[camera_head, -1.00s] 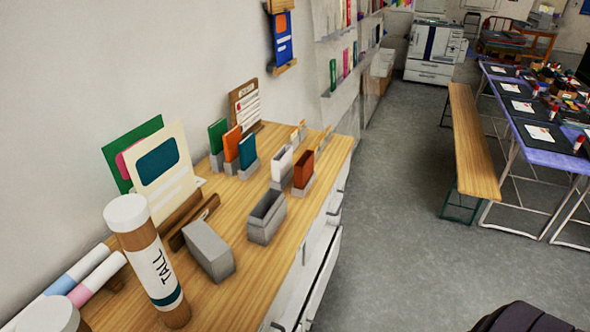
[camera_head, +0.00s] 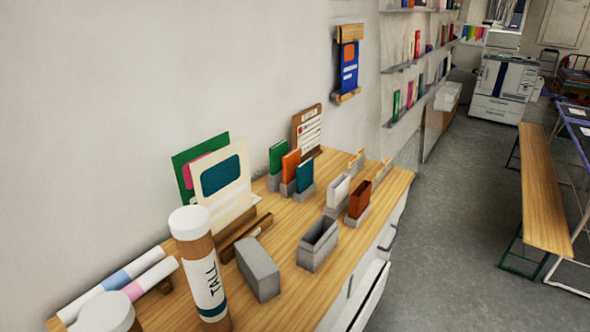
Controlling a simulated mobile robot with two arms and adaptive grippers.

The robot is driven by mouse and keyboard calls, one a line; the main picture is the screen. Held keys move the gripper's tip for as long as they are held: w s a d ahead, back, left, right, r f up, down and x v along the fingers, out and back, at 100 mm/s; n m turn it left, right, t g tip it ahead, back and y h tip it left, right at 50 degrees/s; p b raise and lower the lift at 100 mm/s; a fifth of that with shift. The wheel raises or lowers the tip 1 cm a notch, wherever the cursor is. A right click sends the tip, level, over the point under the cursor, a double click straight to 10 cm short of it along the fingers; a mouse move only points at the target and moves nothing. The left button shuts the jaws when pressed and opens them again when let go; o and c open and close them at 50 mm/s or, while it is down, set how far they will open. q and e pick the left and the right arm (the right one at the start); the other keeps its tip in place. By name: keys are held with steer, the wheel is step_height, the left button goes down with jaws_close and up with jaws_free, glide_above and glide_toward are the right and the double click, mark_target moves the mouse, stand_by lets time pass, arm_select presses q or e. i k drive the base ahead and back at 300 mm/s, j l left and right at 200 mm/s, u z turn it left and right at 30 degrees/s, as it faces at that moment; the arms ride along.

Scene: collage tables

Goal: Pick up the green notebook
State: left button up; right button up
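A small green notebook (camera_head: 277,157) stands upright in a grey holder on the wooden counter, near the wall. It is at the left end of a row, beside an orange notebook (camera_head: 291,166) and a teal notebook (camera_head: 304,177). A larger green sheet or folder (camera_head: 184,162) stands behind a cream card (camera_head: 222,182) further left. Neither of my grippers shows in the head view.
The wooden counter (camera_head: 305,212) also holds an empty grey holder (camera_head: 318,244), a grey block (camera_head: 258,268), a white notebook (camera_head: 339,190), a rust notebook (camera_head: 359,198) and a tall tube (camera_head: 201,265). A bench (camera_head: 543,190) stands right, across open grey floor (camera_head: 450,240).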

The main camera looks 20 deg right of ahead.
mark_target(277, 152)
steer(key=k+l, duration=0.1)
steer(key=l, duration=0.6)
steer(key=k+l+u, duration=0.1)
steer(key=l, duration=0.25)
steer(key=i+l+u, duration=0.2)
steer(key=l+u, duration=0.15)
steer(key=l, duration=1.2)
steer(key=l+u, duration=0.35)
steer(key=l, duration=1.2)
